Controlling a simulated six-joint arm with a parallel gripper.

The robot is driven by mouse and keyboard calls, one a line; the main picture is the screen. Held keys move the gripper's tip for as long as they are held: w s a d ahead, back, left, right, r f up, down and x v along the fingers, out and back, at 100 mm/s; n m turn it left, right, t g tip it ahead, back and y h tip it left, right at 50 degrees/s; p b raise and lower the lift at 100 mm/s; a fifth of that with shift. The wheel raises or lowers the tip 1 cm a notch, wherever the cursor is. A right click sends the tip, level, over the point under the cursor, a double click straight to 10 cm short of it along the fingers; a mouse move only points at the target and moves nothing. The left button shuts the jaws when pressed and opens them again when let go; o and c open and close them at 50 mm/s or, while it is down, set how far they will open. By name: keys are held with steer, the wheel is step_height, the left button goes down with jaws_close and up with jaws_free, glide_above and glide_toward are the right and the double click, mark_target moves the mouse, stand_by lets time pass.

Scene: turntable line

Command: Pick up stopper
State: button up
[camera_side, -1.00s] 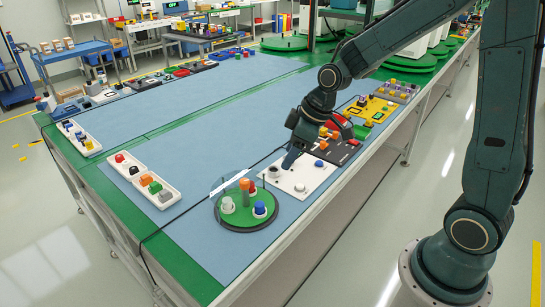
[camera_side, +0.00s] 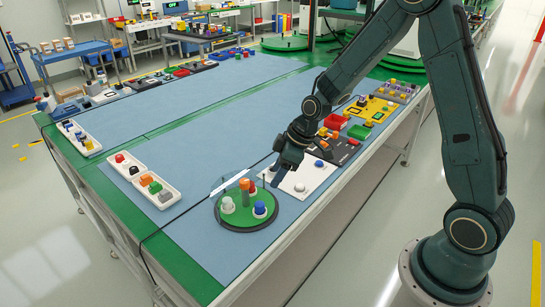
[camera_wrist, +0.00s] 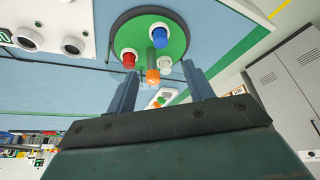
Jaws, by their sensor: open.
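The round green turntable (camera_side: 236,224) stands at the table's near edge. It carries a white-grey piece (camera_side: 228,206), a blue-topped piece (camera_side: 260,208), a red-topped piece (camera_side: 252,187) and an orange-topped post (camera_side: 244,184). I cannot tell which of these is the stopper. In the wrist view the red (camera_wrist: 129,60), blue (camera_wrist: 160,37), white-grey (camera_wrist: 164,66) and orange (camera_wrist: 152,76) tops show beyond my fingers. My gripper (camera_side: 275,181) is open, with nothing seen between its fingers (camera_wrist: 160,88). It is above and right of the turntable, apart from the pieces.
A white plate (camera_side: 318,172) with round fittings lies just right of the turntable, partly behind my gripper. Beyond it are a black panel (camera_side: 345,150), a red bin (camera_side: 336,122) and a yellow panel (camera_side: 372,106). White trays (camera_side: 165,197) stand at the left. The blue mat's middle is clear.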

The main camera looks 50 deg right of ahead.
glide_above(260, 203)
steer(key=s+d, duration=0.1)
steer(key=s, duration=0.1)
steer(key=shift+d+f, duration=0.15)
steer(key=shift+f, duration=3.05)
steer(key=shift+f, duration=0.1)
steer(key=shift+x, duration=2.55)
steer(key=shift+s, duration=0.1)
steer(key=c, duration=1.1)
